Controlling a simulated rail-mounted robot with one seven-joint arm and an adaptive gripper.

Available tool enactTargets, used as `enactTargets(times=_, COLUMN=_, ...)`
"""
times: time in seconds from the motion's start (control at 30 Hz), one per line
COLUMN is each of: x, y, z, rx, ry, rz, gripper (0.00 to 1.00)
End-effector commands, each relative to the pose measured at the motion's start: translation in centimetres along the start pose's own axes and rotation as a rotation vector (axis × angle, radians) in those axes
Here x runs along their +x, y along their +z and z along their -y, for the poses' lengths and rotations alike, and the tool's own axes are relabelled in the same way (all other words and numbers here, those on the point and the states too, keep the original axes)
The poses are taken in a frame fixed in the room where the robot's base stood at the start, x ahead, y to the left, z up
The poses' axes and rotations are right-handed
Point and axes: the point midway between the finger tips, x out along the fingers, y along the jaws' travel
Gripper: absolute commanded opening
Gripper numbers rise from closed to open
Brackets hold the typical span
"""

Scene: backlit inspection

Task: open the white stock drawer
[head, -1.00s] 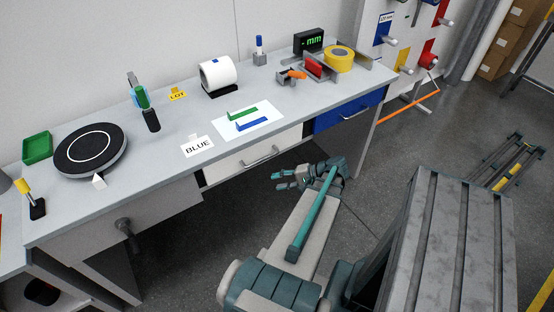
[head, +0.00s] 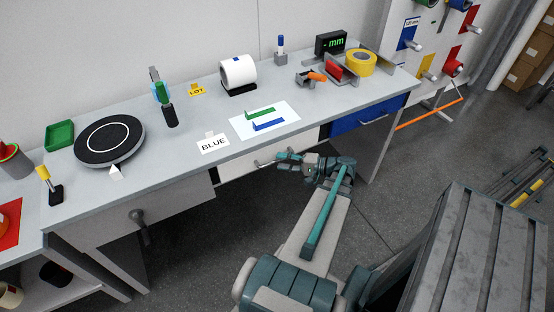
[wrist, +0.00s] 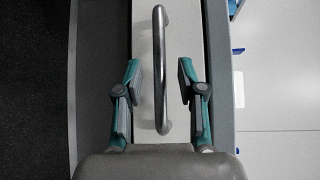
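The white stock drawer (head: 232,168) is under the bench top, left of the blue drawer, and looks shut. Its metal bar handle (wrist: 160,70) runs up the middle of the wrist view. In the head view part of the handle shows just left of my gripper. My gripper (head: 284,162) is in front of the drawer at the handle. In the wrist view my gripper (wrist: 158,88) is open, with one finger on each side of the handle and a gap to each finger. I cannot tell how deep the fingers reach.
The blue drawer (head: 352,120) is to the right, and a grey drawer (head: 150,208) with a dark handle (head: 140,222) is to the left. The bench top (head: 200,112) overhangs the drawers. A ribbed grey block (head: 470,255) stands at the right.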

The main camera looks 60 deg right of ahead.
Motion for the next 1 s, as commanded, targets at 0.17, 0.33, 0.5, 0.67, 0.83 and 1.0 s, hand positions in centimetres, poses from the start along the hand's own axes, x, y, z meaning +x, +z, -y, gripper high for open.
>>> enactTargets(times=0.17, x=2.0, y=0.0, z=0.0, rx=0.001, ry=-0.001, rz=0.001, gripper=0.39)
enactTargets(times=0.33, x=2.8, y=0.0, z=0.0, rx=0.001, ry=0.0, rz=0.0, gripper=0.39)
enactTargets(times=0.5, x=2.8, y=0.0, z=0.0, rx=0.001, ry=0.0, rz=-0.001, gripper=0.39)
enactTargets(times=0.67, x=2.8, y=0.0, z=0.0, rx=0.001, ry=0.0, rz=-0.001, gripper=0.28)
enactTargets(times=0.83, x=2.8, y=0.0, z=0.0, rx=0.001, ry=0.0, rz=0.0, gripper=0.0)
enactTargets(times=1.0, x=2.8, y=0.0, z=0.0, rx=0.001, ry=0.0, rz=0.0, gripper=0.0)
